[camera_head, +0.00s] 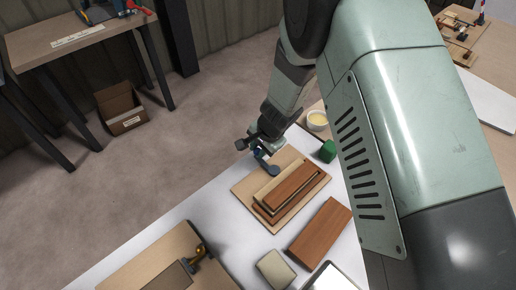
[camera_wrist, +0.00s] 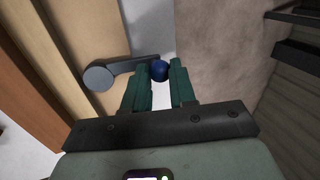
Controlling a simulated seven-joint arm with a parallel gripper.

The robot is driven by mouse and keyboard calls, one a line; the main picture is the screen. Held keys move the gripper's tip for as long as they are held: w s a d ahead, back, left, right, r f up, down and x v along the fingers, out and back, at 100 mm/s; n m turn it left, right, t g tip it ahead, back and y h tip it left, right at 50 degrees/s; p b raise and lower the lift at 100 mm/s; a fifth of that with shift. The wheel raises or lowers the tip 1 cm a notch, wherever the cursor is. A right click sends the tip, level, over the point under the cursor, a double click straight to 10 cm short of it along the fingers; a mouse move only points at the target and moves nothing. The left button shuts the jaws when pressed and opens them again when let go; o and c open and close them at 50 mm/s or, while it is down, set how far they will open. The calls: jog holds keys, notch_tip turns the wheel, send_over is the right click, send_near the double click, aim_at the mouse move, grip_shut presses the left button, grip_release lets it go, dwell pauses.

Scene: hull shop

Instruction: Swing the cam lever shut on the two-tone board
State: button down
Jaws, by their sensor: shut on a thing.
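The two-tone board (camera_head: 242,190) lies on the white bench, a pale base carrying light and reddish-brown strips. Its cam lever (camera_head: 266,164) sits at the far end and points away from the strips. In the wrist view the lever's round grey pivot (camera_wrist: 97,77) is on the pale wood, and its arm reaches right, past the board's edge. The lever's blue ball knob (camera_wrist: 158,70) is between the green fingers of my gripper (camera_wrist: 161,76), which is shut on it. In the head view my gripper (camera_head: 258,147) is over the lever's end and hides the knob.
A reddish wood block (camera_head: 320,230) and a beige block (camera_head: 276,268) lie nearer. Another board (camera_head: 130,272) with a brass-coloured knob is at lower left. Bare bench (camera_head: 205,212) lies between.

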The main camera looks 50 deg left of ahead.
jog(key=w+m, duration=0.1)
jog(key=m, duration=0.1)
jog(key=w+m+t, duration=0.1)
jog(key=m, duration=0.1)
jog(key=shift+d, duration=0.35)
jog(key=m, duration=0.1)
jog(key=w+d+m+t, duration=0.1)
jog(key=m, duration=0.1)
jog(key=w+m, duration=0.1)
jog(key=shift+d+m+t+h, duration=0.25)
jog(key=shift+m+t+h, duration=0.05)
jog(key=shift+h, duration=0.1)
jog(key=d+m, duration=0.1)
jog(key=w+m+h, duration=0.1)
jog(key=m, duration=0.1)
jog(key=shift+d+m+t, duration=0.3)
jog(key=shift+d+t, duration=0.05)
jog(key=shift+t, duration=0.05)
jog(key=shift+w+d+m+t+h, duration=0.15)
jog(key=shift+d+m+h, duration=0.2)
jog(key=shift+d+m, duration=0.6)
jog(key=shift+w+d+m+t+h, duration=0.15)
jog(key=shift+d+m+h, duration=0.2)
jog(key=shift+m, duration=1.1)
jog(key=c, duration=0.9)
grip_release()
jog(key=v, duration=1.1)
jog(key=shift+w, duration=0.1)
